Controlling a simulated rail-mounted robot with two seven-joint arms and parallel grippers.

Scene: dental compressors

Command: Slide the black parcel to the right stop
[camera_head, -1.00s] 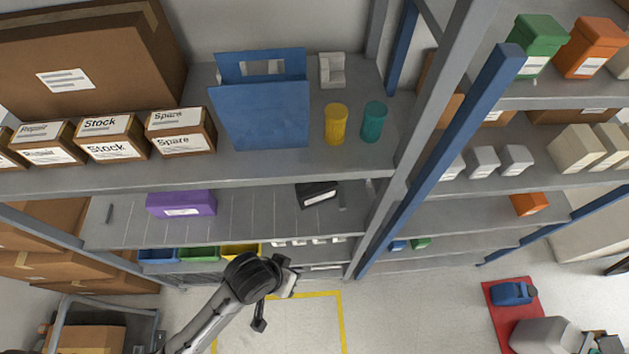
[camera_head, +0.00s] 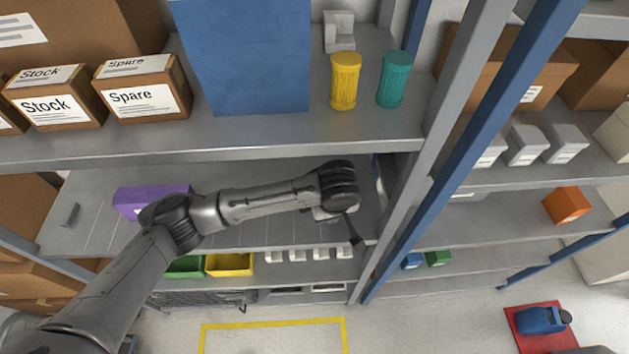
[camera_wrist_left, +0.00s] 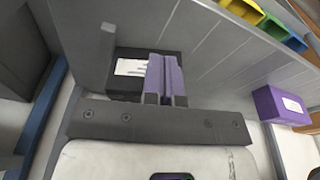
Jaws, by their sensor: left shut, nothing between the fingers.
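The black parcel (camera_wrist_left: 122,80) with a white label shows in the left wrist view, on the ribbed grey shelf (camera_wrist_left: 205,62). A grey upright stop (camera_wrist_left: 92,55) stands close beside it at picture left; I cannot tell if they touch. My left gripper (camera_wrist_left: 165,58) is shut and empty, its purplish fingers overlapping the parcel's right part in the picture. I cannot tell whether they touch it. In the head view my left arm reaches over the shelf's right part and hides the parcel. The left stop (camera_head: 71,214) stands at the shelf's far left. My right gripper is not in view.
A purple parcel (camera_head: 135,201) lies on the same shelf, to the left; it also shows in the wrist view (camera_wrist_left: 283,104). The shelf above (camera_head: 380,128) carries boxes and cups. Yellow (camera_head: 230,264) and green bins (camera_head: 186,267) sit below. A rack post borders the right side.

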